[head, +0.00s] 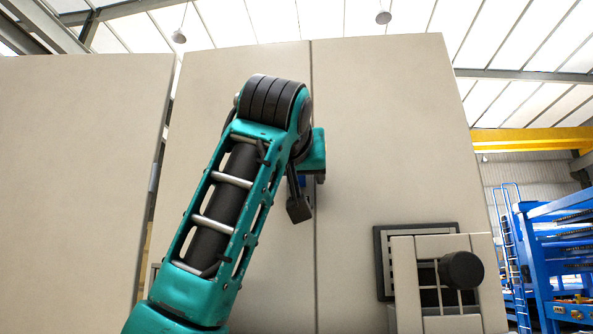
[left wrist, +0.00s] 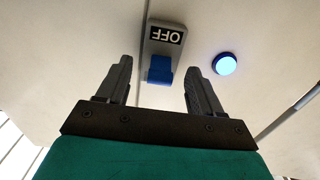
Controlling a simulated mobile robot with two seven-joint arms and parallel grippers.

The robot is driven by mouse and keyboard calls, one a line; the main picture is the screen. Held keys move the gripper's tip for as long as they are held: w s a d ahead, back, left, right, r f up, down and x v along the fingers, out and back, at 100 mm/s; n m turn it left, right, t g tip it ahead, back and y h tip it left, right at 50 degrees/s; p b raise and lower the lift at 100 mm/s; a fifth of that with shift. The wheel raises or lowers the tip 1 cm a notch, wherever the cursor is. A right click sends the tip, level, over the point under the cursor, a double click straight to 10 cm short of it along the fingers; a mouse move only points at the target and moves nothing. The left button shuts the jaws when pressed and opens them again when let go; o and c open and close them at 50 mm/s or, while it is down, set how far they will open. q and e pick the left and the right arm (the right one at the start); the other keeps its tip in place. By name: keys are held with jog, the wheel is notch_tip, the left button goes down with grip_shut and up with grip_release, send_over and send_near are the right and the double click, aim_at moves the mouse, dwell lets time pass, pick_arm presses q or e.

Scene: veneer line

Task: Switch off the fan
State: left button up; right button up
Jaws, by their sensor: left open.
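A grey switch plate (left wrist: 149,47) with an OFF label, seen upside down, is on the pale panel in the left wrist view. A blue lever (left wrist: 160,69) sits at its lower end in that view. My left gripper (left wrist: 159,65) is open, with one finger on each side of the blue lever in the picture; I see no contact. In the head view my left gripper (head: 299,206) is in front of the tall cabinet, and my arm hides most of the switch area. My right gripper is not in view.
A round lit blue button (left wrist: 225,64) is beside the switch. The tall beige cabinet (head: 390,130) stands before me. A grille box with a black knob (head: 461,270) is at lower right. Blue racking (head: 560,250) stands farther right.

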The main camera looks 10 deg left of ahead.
pick_arm(q)
jog(key=shift+c, duration=0.5)
jog(key=c, duration=0.9)
jog(key=t+b, duration=0.1)
jog(key=f+t+b, duration=0.1)
jog(key=t+b, duration=0.2)
jog(key=b, duration=0.1)
jog(key=shift+f, duration=0.25)
jog(key=o, duration=1)
jog(key=shift+s, duration=0.1)
